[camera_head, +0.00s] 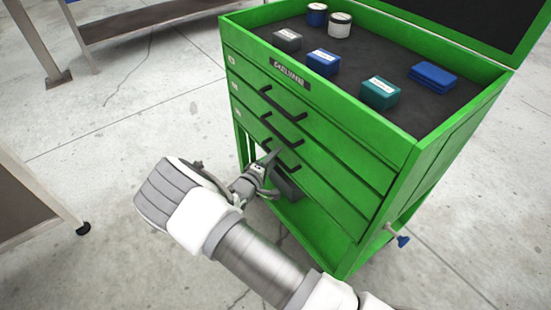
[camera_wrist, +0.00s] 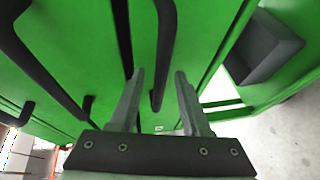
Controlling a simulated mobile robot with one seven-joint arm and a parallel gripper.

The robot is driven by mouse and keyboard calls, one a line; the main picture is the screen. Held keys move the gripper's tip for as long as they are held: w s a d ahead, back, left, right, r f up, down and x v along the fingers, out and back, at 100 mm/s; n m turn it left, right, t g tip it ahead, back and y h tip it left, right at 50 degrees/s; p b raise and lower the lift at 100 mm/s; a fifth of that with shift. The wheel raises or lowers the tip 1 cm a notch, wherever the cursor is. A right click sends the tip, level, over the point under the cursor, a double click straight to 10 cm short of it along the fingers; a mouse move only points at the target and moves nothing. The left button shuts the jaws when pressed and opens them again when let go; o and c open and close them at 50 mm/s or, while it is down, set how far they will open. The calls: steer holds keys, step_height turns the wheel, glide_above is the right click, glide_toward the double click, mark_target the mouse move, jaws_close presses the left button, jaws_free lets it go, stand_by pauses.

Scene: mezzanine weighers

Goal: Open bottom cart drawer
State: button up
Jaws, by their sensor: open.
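The green cart (camera_head: 330,150) has three drawers in its front, all shut, each with a black bar handle. The bottom cart drawer (camera_head: 325,195) has the lowest handle (camera_head: 285,160), partly hidden by my gripper. My gripper (camera_head: 271,172) is at that handle, at the lower left of the cart front in the head view. In the wrist view my gripper (camera_wrist: 159,72) is open, its two grey fingers pointing at the green front. A black handle bar (camera_wrist: 165,50) passes between the fingertips, with no clear contact. Another handle (camera_wrist: 40,80) lies to the left.
A dark box (camera_head: 286,187) sits on the lower shelf beneath the drawers; it also shows at the right in the wrist view (camera_wrist: 265,45). Small boxes and cans lie on the cart's top tray. A grey table (camera_head: 30,205) stands at left. Concrete floor (camera_head: 110,120) is clear between.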

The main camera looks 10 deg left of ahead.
steer(key=shift+w, duration=0.2)
jaws_close()
stand_by(1.4)
